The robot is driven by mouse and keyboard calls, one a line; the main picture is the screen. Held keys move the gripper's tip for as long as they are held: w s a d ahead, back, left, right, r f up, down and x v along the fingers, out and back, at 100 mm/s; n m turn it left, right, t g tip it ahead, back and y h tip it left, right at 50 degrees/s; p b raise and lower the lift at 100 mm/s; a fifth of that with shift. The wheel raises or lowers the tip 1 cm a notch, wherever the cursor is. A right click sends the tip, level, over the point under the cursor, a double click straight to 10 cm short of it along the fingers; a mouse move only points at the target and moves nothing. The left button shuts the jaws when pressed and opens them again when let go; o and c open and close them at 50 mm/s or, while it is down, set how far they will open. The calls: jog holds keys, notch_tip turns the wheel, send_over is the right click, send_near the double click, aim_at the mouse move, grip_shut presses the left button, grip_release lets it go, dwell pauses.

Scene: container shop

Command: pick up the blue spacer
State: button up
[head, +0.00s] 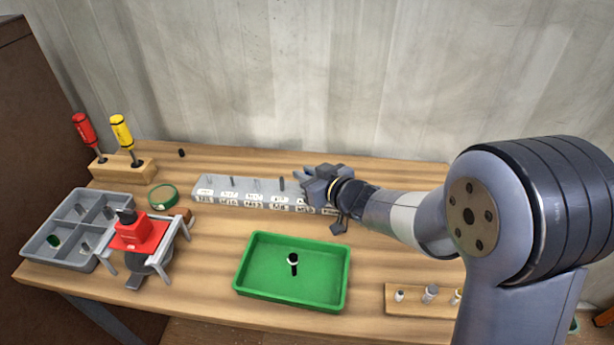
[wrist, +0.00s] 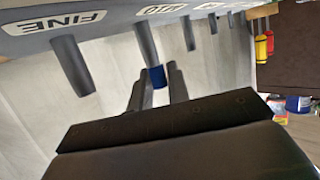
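The blue spacer (wrist: 157,77) shows in the wrist view as a small dark blue ring between my two fingertips. My gripper (wrist: 160,76) is narrowed, with one finger against each side of the spacer. The free end of a grey peg (wrist: 146,42) lies right by the spacer; I cannot tell whether the spacer is still around it. In the head view my gripper (head: 306,180) is at the right part of the labelled peg rack (head: 236,190). The spacer is hidden there by the gripper.
A green tray (head: 257,288) with a black-and-white part stands in front. A red device on a grey stand (head: 132,232) and a grey divided bin (head: 48,222) are at left. Screwdrivers (head: 123,135) stand at back left. A wooden block with small parts (head: 416,307) is front right.

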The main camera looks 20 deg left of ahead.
grip_shut()
notch_tip(320, 180, up, 10)
jog(key=p, duration=0.3)
